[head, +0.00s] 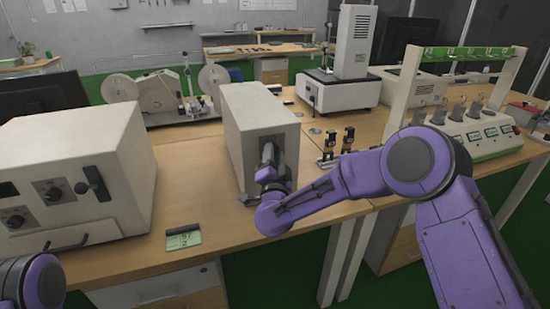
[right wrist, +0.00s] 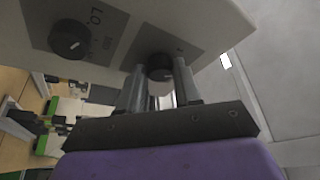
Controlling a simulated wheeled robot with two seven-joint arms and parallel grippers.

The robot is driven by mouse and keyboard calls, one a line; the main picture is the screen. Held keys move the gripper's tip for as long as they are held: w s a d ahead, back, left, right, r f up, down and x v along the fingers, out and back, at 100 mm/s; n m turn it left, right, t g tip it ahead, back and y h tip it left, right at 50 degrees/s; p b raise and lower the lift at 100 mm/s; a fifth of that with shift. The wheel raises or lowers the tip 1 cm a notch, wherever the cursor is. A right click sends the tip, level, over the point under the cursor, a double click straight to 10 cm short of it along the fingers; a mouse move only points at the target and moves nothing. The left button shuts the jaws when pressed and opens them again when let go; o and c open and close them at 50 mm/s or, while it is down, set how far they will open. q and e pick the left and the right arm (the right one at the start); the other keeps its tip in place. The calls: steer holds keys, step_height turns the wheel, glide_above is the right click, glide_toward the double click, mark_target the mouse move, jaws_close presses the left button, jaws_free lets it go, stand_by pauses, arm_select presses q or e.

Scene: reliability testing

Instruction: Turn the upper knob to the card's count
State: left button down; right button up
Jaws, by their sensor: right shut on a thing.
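The pale box (head: 262,110) stands mid-desk, and its knob face is mostly behind my right arm in the head view. In the right wrist view, the upper knob (right wrist: 160,68) is between the two grey fingers of my right gripper (right wrist: 158,82), which is shut on it. A second dark knob (right wrist: 70,38) sits apart on the same face, beside partly legible lettering. My right gripper also shows in the head view (head: 268,160). The small card (head: 183,237) lies at the desk's front edge; its figures look like 57 but are small. My left gripper is out of view.
A larger cream box (head: 75,170) with knobs and a dark lever stands at the left. A small stand with black parts (head: 338,145) is right of the pale box. A device with several knobs (head: 475,125) stands farther right. Bare desk lies around the card.

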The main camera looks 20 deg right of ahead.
steer(key=shift+m+g+h, duration=0.3)
steer(key=shift+m, duration=0.5)
steer(key=o, duration=1)
steer(key=shift+o, duration=0.2)
steer(key=b+v, duration=0.2)
steer(key=v, duration=0.8)
steer(key=shift+s, duration=0.3)
steer(key=shift+a, duration=0.1)
